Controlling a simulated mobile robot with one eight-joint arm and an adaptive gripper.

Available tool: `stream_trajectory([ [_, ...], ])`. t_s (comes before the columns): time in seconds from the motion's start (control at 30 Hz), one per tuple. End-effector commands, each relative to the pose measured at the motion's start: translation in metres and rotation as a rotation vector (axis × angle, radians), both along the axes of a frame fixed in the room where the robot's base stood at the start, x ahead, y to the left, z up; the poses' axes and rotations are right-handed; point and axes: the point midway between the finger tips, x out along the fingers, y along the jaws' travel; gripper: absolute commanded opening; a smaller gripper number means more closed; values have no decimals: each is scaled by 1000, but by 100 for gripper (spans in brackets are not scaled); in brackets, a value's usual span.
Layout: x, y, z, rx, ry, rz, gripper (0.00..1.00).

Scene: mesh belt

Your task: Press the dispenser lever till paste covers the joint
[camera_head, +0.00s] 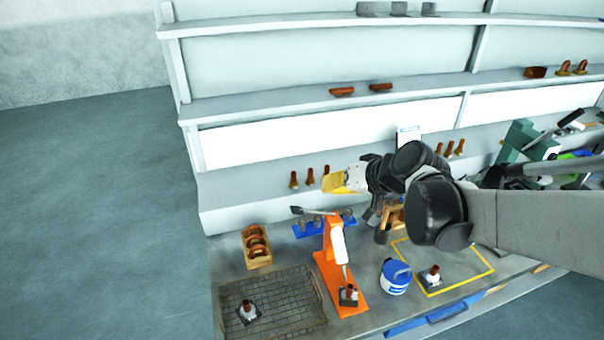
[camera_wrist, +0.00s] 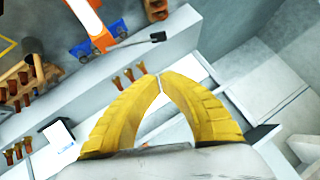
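The orange dispenser (camera_head: 334,262) stands upright on the bench, with a white cartridge (camera_head: 339,244) on its front. Its dark lever (camera_head: 312,211) sticks out to the left from the top; the lever (camera_wrist: 138,40) also shows in the wrist view. A joint (camera_head: 348,294) with a copper top sits on the orange base under the nozzle. I cannot tell whether paste is on it. My gripper (camera_head: 338,183) has yellow fingers and is behind and above the lever, apart from it. In the wrist view its fingertips (camera_wrist: 160,77) meet with nothing between them.
A mesh tray (camera_head: 290,317) with another joint (camera_head: 248,311) is at the front left. A wooden box (camera_head: 257,255) lies behind it. A blue-white tub (camera_head: 396,279) stands right of the dispenser, beside a yellow-outlined area (camera_head: 468,285) holding a joint. Shelves (camera_head: 300,106) rise behind.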

Motion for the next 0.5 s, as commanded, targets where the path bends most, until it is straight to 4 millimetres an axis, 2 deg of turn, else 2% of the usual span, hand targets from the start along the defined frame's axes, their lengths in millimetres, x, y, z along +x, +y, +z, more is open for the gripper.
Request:
stream_trajectory([
  [0.27,9,7,-10,-2,0,1,0],
  [0.5,38,30,-42,-2,-1,2,0],
])
